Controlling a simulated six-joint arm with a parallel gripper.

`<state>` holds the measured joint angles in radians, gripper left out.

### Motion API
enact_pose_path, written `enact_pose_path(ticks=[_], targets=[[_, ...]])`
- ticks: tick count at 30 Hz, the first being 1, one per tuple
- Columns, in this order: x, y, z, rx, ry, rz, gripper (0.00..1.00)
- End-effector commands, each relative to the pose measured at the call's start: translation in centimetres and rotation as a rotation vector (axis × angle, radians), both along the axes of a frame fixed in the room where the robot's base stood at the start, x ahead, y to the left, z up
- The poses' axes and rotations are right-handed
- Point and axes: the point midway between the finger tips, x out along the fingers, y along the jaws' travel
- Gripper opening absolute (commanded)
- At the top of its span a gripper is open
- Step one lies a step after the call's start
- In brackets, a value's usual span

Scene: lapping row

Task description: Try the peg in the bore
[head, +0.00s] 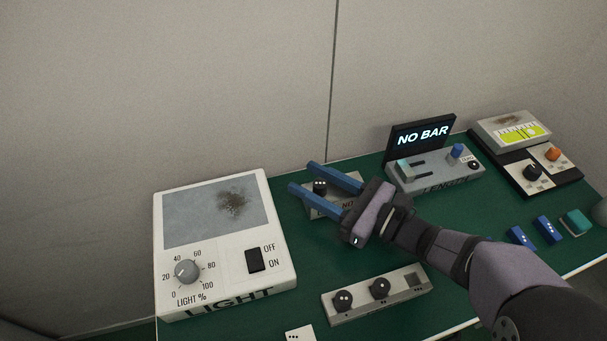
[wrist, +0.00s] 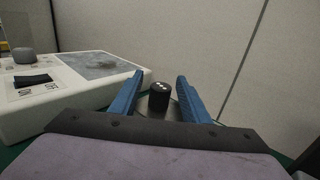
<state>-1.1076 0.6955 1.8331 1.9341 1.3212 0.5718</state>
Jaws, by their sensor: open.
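A black peg with white dots on its top (head: 319,187) stands on a small grey block (head: 350,186) at the back of the table, partly hidden by my gripper. My gripper (head: 303,176) is open, its two blue fingers on either side of the peg in the picture. In the wrist view the peg (wrist: 159,97) shows between the open fingers (wrist: 158,80), apart from both. A longer grey block (head: 360,305) in front carries two more black dotted pegs (head: 342,299) (head: 380,288). I cannot make out the bore clearly.
A white light box (head: 262,200) stands at left. A grey length gauge (head: 440,178) with a "NO BAR" display (head: 423,134) and a dial unit (head: 533,165) stand at right. Blue blocks (head: 547,229) lie front right. The wall is close behind.

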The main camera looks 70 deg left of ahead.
Motion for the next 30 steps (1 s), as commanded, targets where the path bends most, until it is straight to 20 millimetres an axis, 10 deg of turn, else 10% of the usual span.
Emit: enact_pose_path(ticks=[12,30], targets=[[2.9,-3.6,0.3,0.008,-0.002,0.000,0.42],[3.0,-3.8,0.3,0.009,-0.002,0.001,0.42]])
